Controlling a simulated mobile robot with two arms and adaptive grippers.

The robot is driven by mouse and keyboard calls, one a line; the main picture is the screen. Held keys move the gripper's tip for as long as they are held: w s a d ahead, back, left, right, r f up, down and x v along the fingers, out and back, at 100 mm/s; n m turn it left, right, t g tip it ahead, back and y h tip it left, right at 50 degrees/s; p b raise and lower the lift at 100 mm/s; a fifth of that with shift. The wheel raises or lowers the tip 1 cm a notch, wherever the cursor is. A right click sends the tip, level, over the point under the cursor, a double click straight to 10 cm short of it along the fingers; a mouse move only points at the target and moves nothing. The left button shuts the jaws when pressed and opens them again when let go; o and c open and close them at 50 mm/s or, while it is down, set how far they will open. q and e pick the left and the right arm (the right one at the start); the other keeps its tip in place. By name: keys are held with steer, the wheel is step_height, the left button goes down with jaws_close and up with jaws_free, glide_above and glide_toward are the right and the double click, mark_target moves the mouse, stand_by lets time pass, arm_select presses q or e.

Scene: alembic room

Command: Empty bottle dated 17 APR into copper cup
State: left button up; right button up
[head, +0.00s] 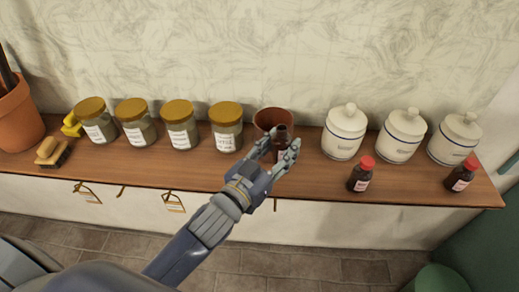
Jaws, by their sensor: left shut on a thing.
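My left gripper (285,150) is shut on a small dark bottle (282,134), partly hidden by the fingers. It looks upright, and no red cap shows on it. The reddish-brown copper cup (263,117) stands on the wooden counter just behind the held bottle, its lower part hidden. I cannot tell whether bottle and cup touch. Two more dark bottles with red caps and pale labels stand on the counter, one right of my gripper (359,181) and one at the far right (459,182). The label dates are too small to read. My right gripper is out of view.
Several glass jars with golden lids (180,127) stand left of the cup. Three white lidded canisters (344,136) stand to its right. A brush (52,153), a yellow item (71,124) and a terracotta pot (17,118) are at the left.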

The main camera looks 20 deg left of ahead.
arm_select(q)
steer(key=w+d+r+n+g+h, duration=0.1)
steer(key=w+d+r+n+h, duration=0.2)
steer(key=n, duration=0.9)
step_height(320, 180, up, 3)
steer(key=shift+w+f, duration=0.2)
steer(key=shift+w, duration=1)
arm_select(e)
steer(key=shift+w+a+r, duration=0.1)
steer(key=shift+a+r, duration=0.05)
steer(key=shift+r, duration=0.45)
arm_select(q)
steer(key=shift+p, duration=0.4)
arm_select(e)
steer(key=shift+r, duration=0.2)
arm_select(q)
steer(key=shift+r+n+p, duration=0.25)
steer(key=shift+n+p, duration=0.35)
steer(key=shift+p, duration=0.05)
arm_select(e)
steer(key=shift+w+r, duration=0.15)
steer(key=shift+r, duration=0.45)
